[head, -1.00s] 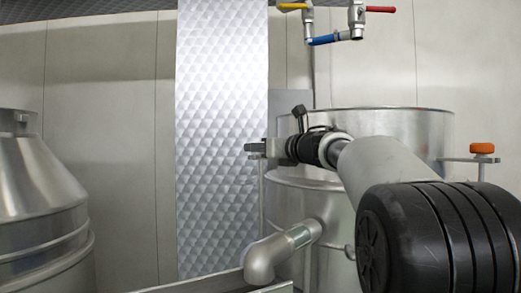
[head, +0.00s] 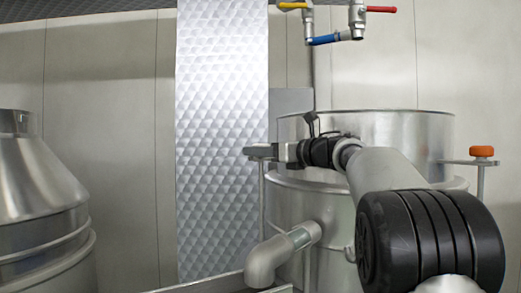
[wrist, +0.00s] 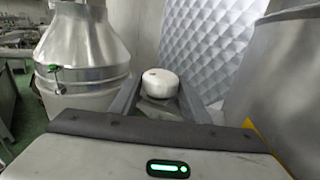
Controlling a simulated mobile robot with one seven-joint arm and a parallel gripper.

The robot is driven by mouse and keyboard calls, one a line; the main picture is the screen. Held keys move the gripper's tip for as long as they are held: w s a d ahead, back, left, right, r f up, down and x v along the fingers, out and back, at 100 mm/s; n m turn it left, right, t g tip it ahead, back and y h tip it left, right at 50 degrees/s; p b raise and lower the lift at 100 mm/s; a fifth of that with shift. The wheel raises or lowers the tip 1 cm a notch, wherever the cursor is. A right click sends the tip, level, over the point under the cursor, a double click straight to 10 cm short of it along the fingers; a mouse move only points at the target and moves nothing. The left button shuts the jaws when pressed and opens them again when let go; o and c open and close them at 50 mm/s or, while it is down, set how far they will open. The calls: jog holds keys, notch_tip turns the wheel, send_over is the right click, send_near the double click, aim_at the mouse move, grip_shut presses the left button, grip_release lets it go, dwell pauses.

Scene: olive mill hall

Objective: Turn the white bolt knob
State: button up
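The white bolt knob (wrist: 159,84) shows in the wrist view as a rounded white cap with a small dark mark on top. It lies between the two grey fingers of my gripper (wrist: 161,88), one finger on each side. The fingers stand apart with little room beside the knob, and I see no clear grip on it. In the head view my gripper (head: 262,151) is level with the upper rim area of a steel tank (head: 395,128), at its left side. There the white knob cannot be made out behind the fingers.
An orange knob (head: 482,151) sits on a bracket at the tank's right. Valves with red, yellow and blue handles (head: 340,37) hang above. A conical steel vessel (head: 35,190) stands at left. A quilted metal panel (head: 221,130) is behind, and a pipe elbow (head: 268,258) lies below.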

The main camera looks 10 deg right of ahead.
jog(key=shift+o, duration=1.3)
jog(key=shift+w+d+f, duration=0.1)
jog(key=shift+f, duration=0.05)
jog(key=shift+r, duration=0.2)
jog(key=b+v, duration=0.2)
jog(key=v, duration=1.5)
jog(key=shift+s+b, duration=0.2)
jog(key=shift+b, duration=0.2)
jog(key=shift+d+r, duration=0.1)
jog(key=shift+r, duration=0.05)
